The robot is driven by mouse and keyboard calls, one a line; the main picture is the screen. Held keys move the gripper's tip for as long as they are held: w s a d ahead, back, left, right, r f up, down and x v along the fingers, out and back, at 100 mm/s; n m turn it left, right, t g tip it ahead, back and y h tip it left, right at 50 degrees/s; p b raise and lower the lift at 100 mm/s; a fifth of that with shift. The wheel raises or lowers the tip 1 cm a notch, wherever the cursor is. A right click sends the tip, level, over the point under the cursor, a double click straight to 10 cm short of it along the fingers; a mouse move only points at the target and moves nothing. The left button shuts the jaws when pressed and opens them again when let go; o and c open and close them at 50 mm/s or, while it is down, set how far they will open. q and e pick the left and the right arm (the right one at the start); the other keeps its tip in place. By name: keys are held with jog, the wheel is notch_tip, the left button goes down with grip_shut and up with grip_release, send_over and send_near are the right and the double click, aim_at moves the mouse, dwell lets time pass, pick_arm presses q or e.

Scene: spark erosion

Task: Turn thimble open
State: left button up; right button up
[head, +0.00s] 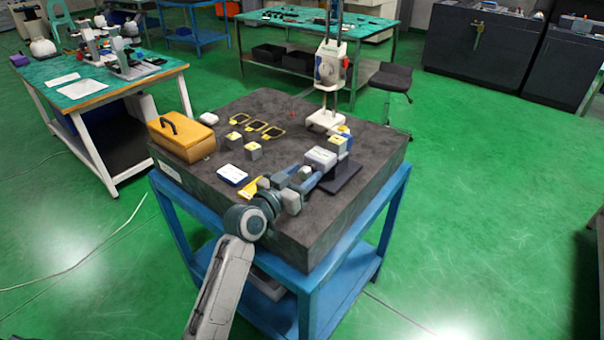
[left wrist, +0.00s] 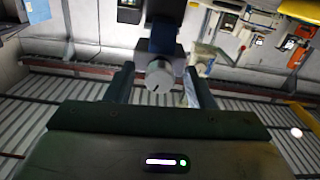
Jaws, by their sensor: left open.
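The thimble (left wrist: 160,78) is a pale grey cylinder seen end-on in the left wrist view. It lies between the two fingers of my left gripper (left wrist: 160,88), with a gap visible on each side. In the head view the left gripper (head: 304,177) is open around the small pale thimble, low over the granite plate. The thimble's instrument sits beside a dark stand base (head: 342,180) and is partly hidden by my gripper. Its scale cannot be read. My right gripper is not in view.
The granite plate (head: 270,110) rests on a blue frame. It carries a yellow case (head: 181,137), yellow-marked blocks (head: 253,151), black-and-yellow frames (head: 255,125), a blue-white box (head: 232,174) and a tall gauge (head: 328,75).

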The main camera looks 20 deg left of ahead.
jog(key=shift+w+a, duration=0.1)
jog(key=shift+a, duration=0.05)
pick_arm(q)
jog(key=c, duration=1)
jog(key=shift+r+n+p, duration=0.1)
jog(key=shift+n+p, duration=0.4)
jog(key=shift+n, duration=0.2)
jog(key=shift+n+p, duration=0.35)
jog(key=shift+n, duration=0.55)
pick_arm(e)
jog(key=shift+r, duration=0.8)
pick_arm(q)
jog(key=o, duration=1)
